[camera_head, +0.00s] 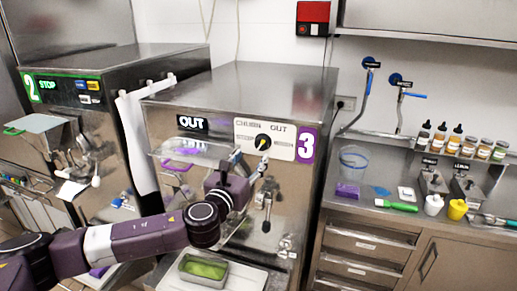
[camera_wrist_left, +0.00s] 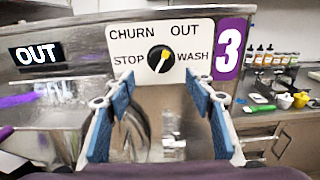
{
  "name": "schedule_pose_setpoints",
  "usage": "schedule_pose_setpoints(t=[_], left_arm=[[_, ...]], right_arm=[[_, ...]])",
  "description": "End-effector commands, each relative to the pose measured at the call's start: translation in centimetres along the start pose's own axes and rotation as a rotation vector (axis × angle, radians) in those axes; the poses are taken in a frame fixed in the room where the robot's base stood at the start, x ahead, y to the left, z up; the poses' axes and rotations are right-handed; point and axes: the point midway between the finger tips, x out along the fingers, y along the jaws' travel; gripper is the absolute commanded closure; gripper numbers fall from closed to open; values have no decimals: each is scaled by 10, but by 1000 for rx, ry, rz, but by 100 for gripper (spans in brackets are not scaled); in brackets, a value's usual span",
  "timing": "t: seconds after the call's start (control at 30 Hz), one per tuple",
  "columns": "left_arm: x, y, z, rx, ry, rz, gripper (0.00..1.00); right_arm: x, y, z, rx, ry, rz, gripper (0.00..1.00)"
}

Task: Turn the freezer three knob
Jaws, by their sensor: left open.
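The freezer three knob (camera_head: 262,142) is a black dial with a yellow pointer on a white label plate (camera_head: 246,138), beside a purple "3" sign. In the left wrist view the knob (camera_wrist_left: 160,59) shows ahead of the fingers; its yellow pointer tilts up and right, toward OUT. The plate reads CHURN, OUT, STOP and WASH. My left gripper (camera_head: 262,168) is in front of freezer three (camera_head: 265,85), just below the knob. In the left wrist view its blue-padded fingers (camera_wrist_left: 160,95) are spread apart with nothing between them. The knob looks apart from the fingers. My right gripper is not in view.
Freezer two (camera_head: 100,60) stands to the left. A metal pan with green contents (camera_head: 204,270) sits below my left arm. A steel counter (camera_head: 380,222) with bottles, a clear container (camera_head: 353,160) and utensils is at the right. A silver lever (camera_head: 267,205) hangs on the freezer front.

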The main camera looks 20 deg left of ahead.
Motion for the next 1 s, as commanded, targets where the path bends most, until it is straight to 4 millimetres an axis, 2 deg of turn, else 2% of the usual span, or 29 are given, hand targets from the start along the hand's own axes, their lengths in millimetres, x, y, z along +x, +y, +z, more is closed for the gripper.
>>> schedule_pose_setpoints(t=[0.5, 0.7, 1.0], left_arm=[[63, -1, 1, -6, 1, 1, 51], [72, -1, 0, -6, 1, 0, 51], [73, -1, 0, -6, 1, 0, 53]], right_arm=[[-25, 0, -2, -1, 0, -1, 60], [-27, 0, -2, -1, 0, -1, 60], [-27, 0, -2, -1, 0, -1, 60]])
